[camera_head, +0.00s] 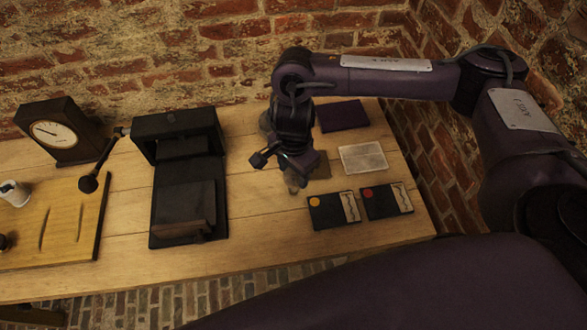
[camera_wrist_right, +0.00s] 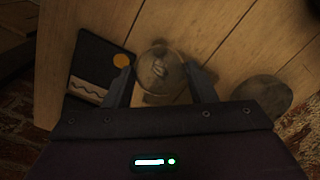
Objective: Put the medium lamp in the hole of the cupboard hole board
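My right gripper (camera_head: 287,168) hangs over the middle of the table. In the right wrist view its two fingers (camera_wrist_right: 160,85) are spread, with a round, glassy lamp (camera_wrist_right: 160,68) between or just beyond their tips. Gaps show on both sides of it. The lamp's lower part also shows under the gripper in the head view (camera_head: 292,184). A second round, grey thing (camera_wrist_right: 262,96) lies to the right in the wrist view. I cannot tell which is the medium one. The black cupboard (camera_head: 178,128) stands left of the gripper. I cannot make out its hole. My left gripper is out of view.
Two black cards (camera_head: 325,211) (camera_head: 378,202) lie right of the gripper. Behind them are a pale plate (camera_head: 363,158) and a dark purple pad (camera_head: 342,115). A clock (camera_head: 62,134), a dark ball-ended lever (camera_head: 88,183) and a slotted wooden board (camera_head: 80,222) are at the left.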

